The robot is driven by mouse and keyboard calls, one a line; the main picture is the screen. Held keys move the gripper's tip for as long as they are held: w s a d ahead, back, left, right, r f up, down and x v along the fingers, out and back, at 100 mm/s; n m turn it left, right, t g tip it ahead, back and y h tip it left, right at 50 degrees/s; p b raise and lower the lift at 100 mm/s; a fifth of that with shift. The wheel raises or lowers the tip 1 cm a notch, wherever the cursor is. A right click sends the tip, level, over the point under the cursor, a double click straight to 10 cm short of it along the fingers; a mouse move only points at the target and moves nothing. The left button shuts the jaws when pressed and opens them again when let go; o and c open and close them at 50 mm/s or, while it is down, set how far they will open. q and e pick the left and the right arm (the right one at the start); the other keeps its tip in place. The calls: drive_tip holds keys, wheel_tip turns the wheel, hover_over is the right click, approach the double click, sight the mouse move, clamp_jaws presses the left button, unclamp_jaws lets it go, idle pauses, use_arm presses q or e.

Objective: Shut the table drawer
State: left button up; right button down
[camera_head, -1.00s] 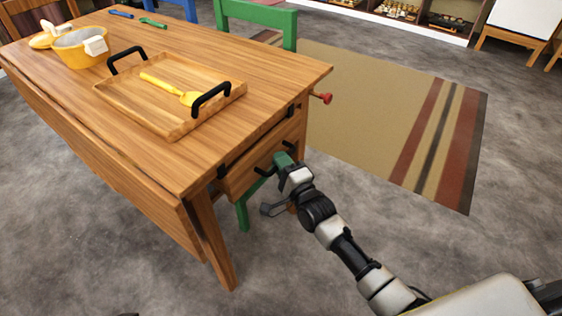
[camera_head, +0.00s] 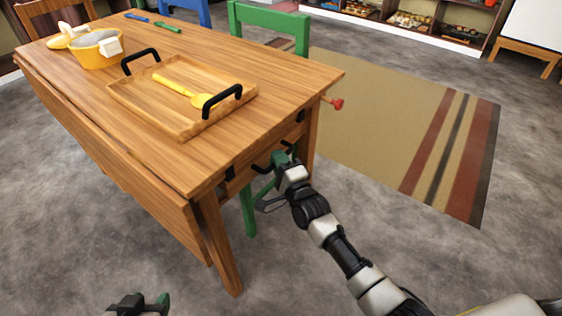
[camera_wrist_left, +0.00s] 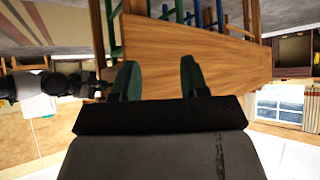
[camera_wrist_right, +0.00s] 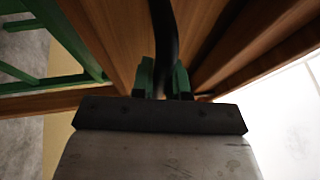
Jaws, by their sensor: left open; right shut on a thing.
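The wooden table (camera_head: 215,165) has a drawer (camera_head: 241,180) in its near end, under the top. The drawer front sits close under the table edge; I cannot tell whether a gap remains. My right gripper (camera_head: 280,160) is shut on the drawer's black handle (camera_head: 258,168). In the right wrist view the dark handle bar (camera_wrist_right: 163,35) runs between the green fingers (camera_wrist_right: 163,78). My left gripper (camera_head: 140,303) is low at the bottom left, away from the drawer. In the left wrist view its fingers (camera_wrist_left: 158,75) are apart and empty, with the table's wooden side panel (camera_wrist_left: 205,50) beyond.
On the table are a tray (camera_head: 150,115) with a yellow spoon (camera_head: 185,88) and a yellow pot (camera_head: 95,52). A green chair (camera_head: 270,18) stands behind the table. A striped rug (camera_head: 390,120) lies to the right. The floor in front is open.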

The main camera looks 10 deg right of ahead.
drive_tip(key=c, duration=1.5)
unclamp_jaws()
drive_tip(key=shift+r, duration=0.15)
drive_tip(key=shift+c, duration=0.2)
drive_tip(key=o, duration=0.4)
drive_tip(key=shift+w+a, duration=0.2)
use_arm(q)
drive_tip(key=shift+w+a, duration=0.1)
use_arm(e)
drive_tip(key=shift+s, duration=0.15)
drive_tip(key=shift+s+d+f, duration=0.15)
drive_tip(key=shift+s+f, duration=0.1)
use_arm(q)
drive_tip(key=s+a+f+g+y+p, duration=0.1)
drive_tip(key=s+a+f+g+p, duration=0.1)
drive_tip(key=s+g, duration=0.3)
drive_tip(key=s, duration=0.2)
drive_tip(key=shift+s+a+f+g, duration=0.3)
use_arm(e)
drive_tip(key=v, duration=1)
